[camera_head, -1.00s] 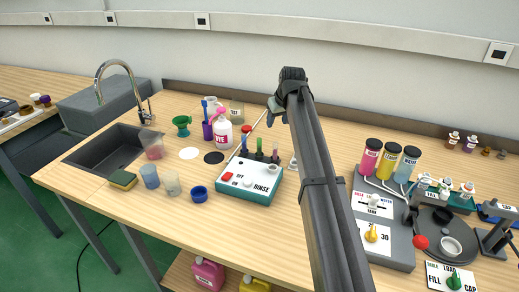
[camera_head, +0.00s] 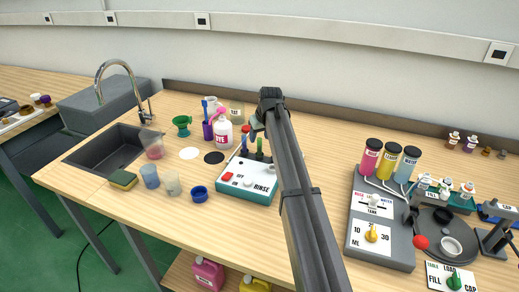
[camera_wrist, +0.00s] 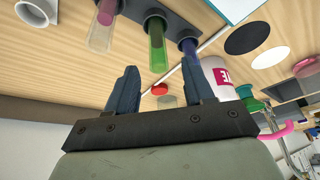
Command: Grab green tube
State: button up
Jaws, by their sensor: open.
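In the wrist view, my gripper (camera_wrist: 160,74) is open and empty. The green tube (camera_wrist: 157,50) shows between the lines of the two fingers, just beyond the tips. The blue tube (camera_wrist: 190,48) is on its right and a pink tube (camera_wrist: 103,28) on its left. The pink tube is hidden in the head view.
A white bottle with a pink top (camera_head: 222,133) and a purple cup with a blue brush (camera_head: 208,128) stand left of my gripper. The dispenser (camera_head: 381,240) is at right.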

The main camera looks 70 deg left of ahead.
aim_at(259, 144)
jog(key=shift+d+x, duration=0.15)
jog(key=shift+x, duration=1.15)
jog(key=shift+d+x, duration=0.2)
jog(key=shift+x, duration=1.1)
jog(key=shift+f, duration=0.15)
grip_shut()
